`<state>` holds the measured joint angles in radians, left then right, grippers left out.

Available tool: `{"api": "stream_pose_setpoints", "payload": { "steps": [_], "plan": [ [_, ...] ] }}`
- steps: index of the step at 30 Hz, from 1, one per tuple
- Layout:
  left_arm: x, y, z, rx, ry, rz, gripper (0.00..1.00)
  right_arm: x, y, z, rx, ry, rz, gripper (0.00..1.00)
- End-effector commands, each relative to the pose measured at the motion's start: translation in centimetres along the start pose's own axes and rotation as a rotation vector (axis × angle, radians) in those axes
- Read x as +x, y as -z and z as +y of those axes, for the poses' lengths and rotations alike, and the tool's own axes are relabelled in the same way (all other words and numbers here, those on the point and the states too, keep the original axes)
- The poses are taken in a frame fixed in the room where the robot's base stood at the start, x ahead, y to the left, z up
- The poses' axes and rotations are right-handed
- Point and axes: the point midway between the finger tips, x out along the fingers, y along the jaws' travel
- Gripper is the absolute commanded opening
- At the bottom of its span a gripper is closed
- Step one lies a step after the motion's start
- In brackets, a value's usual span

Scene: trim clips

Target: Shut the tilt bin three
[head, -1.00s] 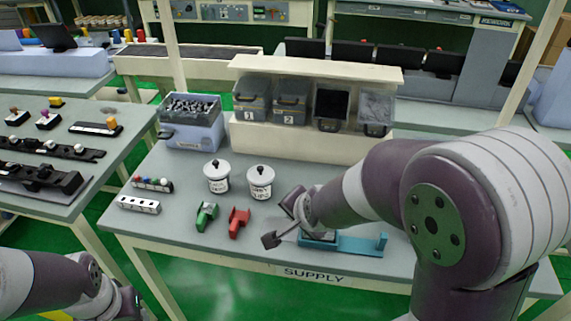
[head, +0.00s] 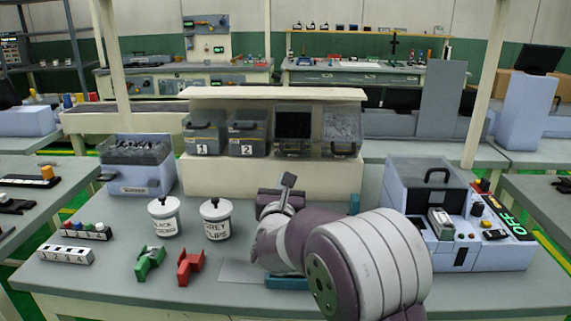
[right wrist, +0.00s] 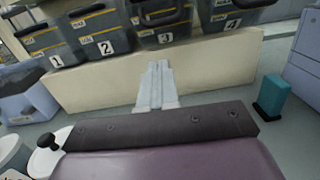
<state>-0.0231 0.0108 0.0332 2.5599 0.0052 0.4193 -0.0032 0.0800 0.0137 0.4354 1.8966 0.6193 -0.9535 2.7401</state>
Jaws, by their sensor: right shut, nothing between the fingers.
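Tilt bin three (head: 293,127) is in the cream rack, third from the left. It is tipped forward and open, its dark inside showing. In the right wrist view its front (right wrist: 163,22), with handle and label 3, is at the top. My right gripper (head: 288,180) is in front of the rack, below bin three in the picture, and apart from it. Its fingers (right wrist: 157,75) are shut and empty, pointing towards the rack's base. My left gripper is out of view.
Bins one (head: 204,132) and two (head: 247,133) look shut; bin four (head: 342,132) is tipped open, showing grey contents. White canisters (head: 164,217) and green (head: 150,261) and red (head: 190,266) pieces are left of my arm. A blue machine (head: 425,185) stands right.

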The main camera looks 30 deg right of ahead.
Motion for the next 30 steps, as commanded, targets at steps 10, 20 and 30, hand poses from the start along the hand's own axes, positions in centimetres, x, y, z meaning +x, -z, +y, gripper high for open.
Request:
{"api": "stream_pose_setpoints", "payload": {
  "steps": [10, 20, 30],
  "plan": [
    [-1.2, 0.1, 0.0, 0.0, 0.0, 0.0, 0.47, 3.4, -2.7, 0.0, -0.001, -0.002, 0.001, 0.0],
    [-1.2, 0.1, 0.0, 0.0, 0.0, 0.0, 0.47, 3.5, -2.8, 0.0, -0.001, -0.002, 0.0, 0.0],
    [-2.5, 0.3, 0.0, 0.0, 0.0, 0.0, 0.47, 3.8, -3.6, 0.1, -0.002, -0.001, 0.05, 0.0]
  ]
}}
